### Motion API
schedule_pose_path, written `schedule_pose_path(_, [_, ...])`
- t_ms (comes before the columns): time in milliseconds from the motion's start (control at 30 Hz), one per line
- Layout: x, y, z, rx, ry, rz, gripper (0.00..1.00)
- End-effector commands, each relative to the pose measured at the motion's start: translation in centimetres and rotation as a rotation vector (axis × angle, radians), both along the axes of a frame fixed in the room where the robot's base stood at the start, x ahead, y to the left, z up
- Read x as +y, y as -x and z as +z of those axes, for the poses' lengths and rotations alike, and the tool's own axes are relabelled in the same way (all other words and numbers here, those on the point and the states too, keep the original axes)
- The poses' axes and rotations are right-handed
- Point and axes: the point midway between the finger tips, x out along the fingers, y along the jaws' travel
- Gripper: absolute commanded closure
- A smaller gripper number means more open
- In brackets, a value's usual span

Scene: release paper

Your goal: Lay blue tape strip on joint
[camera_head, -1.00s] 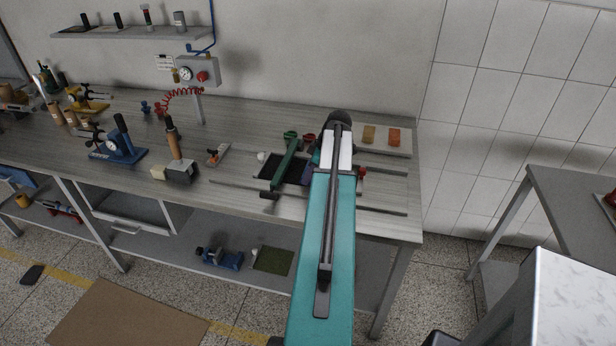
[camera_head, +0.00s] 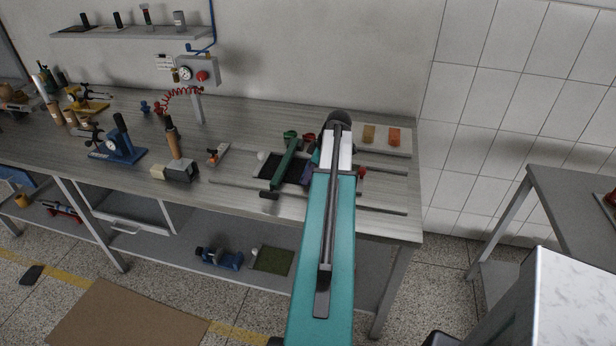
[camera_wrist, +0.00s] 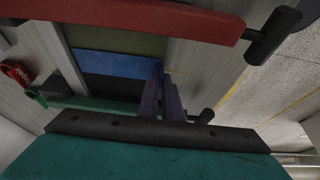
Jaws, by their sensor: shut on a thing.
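In the wrist view, the blue strip (camera_wrist: 115,65) lies across the middle of the framed area, with an olive panel (camera_wrist: 115,40) beside it and a dark panel (camera_wrist: 110,85) on the other side. My gripper (camera_wrist: 162,78) has its two narrow fingers close together at the strip's right end and appears shut on it. Whether the strip touches the panels is unclear. The joint is not clearly visible.
A red bar (camera_wrist: 130,16) with a black handle (camera_wrist: 268,35) crosses the wrist view near the fingers. A green bar (camera_head: 284,164) spans the dark area on the bench.

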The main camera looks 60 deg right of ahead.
Motion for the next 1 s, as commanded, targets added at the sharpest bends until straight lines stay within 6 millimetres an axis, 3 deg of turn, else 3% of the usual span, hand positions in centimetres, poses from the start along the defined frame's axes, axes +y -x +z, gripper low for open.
schedule_pose_path(67, [0.0,0.0,0.0,0.000,0.000,0.000,1.00])
schedule_pose_path(200, [0.0,0.0,0.0,0.000,0.000,0.000,0.74])
schedule_pose_path(233, [0.0,0.0,0.0,0.000,0.000,0.000,0.73])
schedule_pose_path(667, [0.0,0.1,0.3,0.000,0.000,0.000,0.73])
schedule_pose_path(1000, [-0.4,1.2,2.7,0.000,0.001,-0.002,0.73])
